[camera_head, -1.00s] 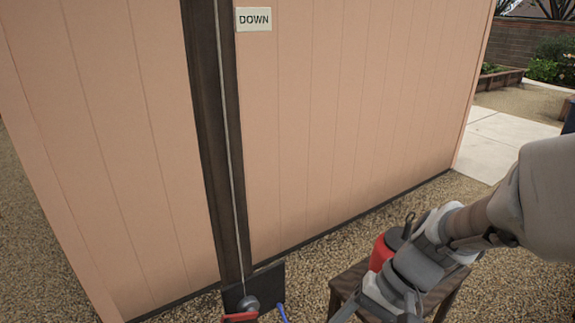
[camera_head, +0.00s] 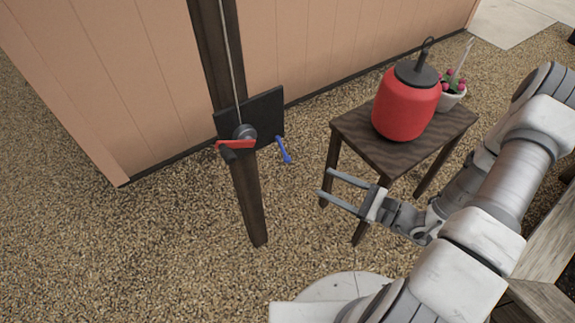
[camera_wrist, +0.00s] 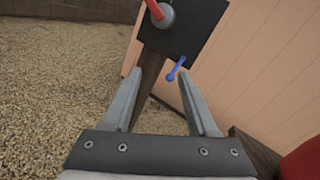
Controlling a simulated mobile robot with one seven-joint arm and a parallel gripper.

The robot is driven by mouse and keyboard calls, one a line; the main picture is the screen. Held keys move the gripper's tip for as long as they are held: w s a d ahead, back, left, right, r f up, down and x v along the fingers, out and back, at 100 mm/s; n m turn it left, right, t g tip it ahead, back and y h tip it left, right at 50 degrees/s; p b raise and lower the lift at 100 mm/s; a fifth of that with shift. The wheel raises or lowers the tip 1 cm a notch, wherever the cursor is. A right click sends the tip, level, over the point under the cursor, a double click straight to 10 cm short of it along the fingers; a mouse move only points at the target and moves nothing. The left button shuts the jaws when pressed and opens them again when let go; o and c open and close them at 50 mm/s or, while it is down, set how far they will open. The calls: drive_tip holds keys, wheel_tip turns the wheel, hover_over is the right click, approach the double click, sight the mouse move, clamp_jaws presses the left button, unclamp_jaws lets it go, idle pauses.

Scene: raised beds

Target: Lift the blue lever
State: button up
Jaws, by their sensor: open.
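The blue lever (camera_head: 284,150) sticks out from the right side of a black plate on a dark post and slants downward. It also shows in the wrist view (camera_wrist: 176,68), ahead of my fingers and near the right fingertip in the picture. My gripper (camera_head: 325,183) is open and empty, to the right of and below the lever in the head view. Its two fingers show apart in the wrist view (camera_wrist: 158,72). They do not appear to touch the lever.
A red crank handle (camera_head: 236,145) with a grey hub sits on the black plate (camera_head: 266,110). A small wooden table (camera_head: 385,155) stands right of the lever, bearing a red lidded container (camera_head: 405,105) and a potted plant (camera_head: 453,95). Gravel left of the post is clear.

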sight(288, 160)
wheel_tip(288, 160, down, 6)
drive_tip(key=d+m+t+h+b, duration=0.1)
drive_tip(key=d+m+t+h, duration=0.1)
drive_tip(key=m+t, duration=0.15)
drive_tip(key=shift+m, duration=0.25)
drive_tip(key=b+x, duration=0.1)
drive_tip(key=x, duration=0.8)
drive_tip(key=b+x, duration=0.2)
drive_tip(key=x, duration=0.7)
drive_tip(key=shift+f+b, duration=0.3)
clamp_jaws()
drive_tip(key=shift+d, duration=0.1)
